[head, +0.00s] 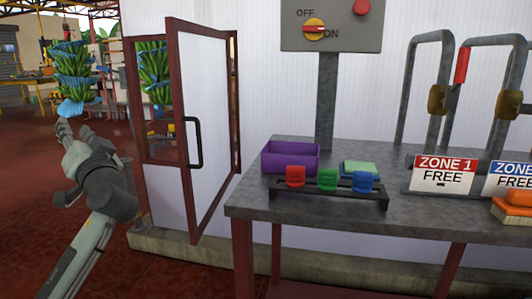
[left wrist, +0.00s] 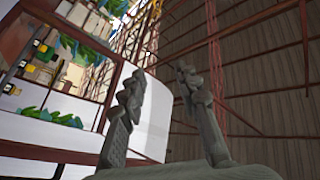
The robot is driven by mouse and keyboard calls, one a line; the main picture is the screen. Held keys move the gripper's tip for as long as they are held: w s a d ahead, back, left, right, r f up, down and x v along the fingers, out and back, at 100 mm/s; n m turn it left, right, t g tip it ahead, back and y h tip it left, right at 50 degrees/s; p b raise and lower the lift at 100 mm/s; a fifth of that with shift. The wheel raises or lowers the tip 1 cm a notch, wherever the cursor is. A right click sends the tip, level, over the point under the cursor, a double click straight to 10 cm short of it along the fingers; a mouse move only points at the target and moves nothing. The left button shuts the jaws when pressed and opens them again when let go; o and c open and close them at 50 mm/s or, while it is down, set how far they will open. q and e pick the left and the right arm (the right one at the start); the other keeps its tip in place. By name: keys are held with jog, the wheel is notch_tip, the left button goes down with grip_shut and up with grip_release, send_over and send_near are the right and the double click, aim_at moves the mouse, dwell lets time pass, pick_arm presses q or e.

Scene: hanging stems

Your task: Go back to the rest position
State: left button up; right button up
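My left gripper (head: 65,131) is at the left of the head view, in front of the open doorway and away from the table. Its arm comes in from the bottom left. In the left wrist view the two fingers of the left gripper (left wrist: 157,85) stand apart with nothing between them, and the roof shows behind. A hanging stem of green bananas with blue covers (head: 74,70) is just above and behind the gripper in the head view. I cannot tell whether they touch. My right gripper is not in view.
A white door (head: 212,120) with a dark red frame stands open beside the gripper. A grey table (head: 300,215) holds a purple bin (head: 290,160), a rack with red, green and blue items (head: 328,182), and zone signs (head: 442,174). Red floor (head: 30,190) lies clear at left.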

pick_arm(q)
jog(key=s+a+r+y, duration=0.1)
jog(key=s+a+r, duration=0.1)
jog(key=a+r, duration=0.15)
notch_tip(320, 180, down, 23)
jog(key=a+m+g+h, duration=0.2)
jog(key=m+h, duration=0.2)
jog(key=h, duration=0.1)
jog(key=s+f+m+g+h, duration=0.15)
jog(key=s+f, duration=0.25)
jog(key=f, duration=0.4)
jog(key=s+f+g+h, duration=0.1)
jog(key=s+f+g, duration=0.1)
jog(key=s+f, duration=0.35)
jog(key=s+f+g+h, duration=0.1)
jog(key=s+f, duration=0.2)
jog(key=f, duration=0.6)
jog(key=s+d+f+g+h, duration=0.25)
jog(key=s+f+g, duration=0.25)
jog(key=s+f, duration=0.95)
jog(key=s+d+f+n+h, duration=0.1)
jog(key=d+h, duration=0.1)
jog(key=d, duration=0.5)
jog(key=s+d+f+n+h, duration=0.1)
jog(key=s+d+f+h, duration=0.1)
jog(key=d, duration=0.6)
jog(key=shift+d+f, duration=0.15)
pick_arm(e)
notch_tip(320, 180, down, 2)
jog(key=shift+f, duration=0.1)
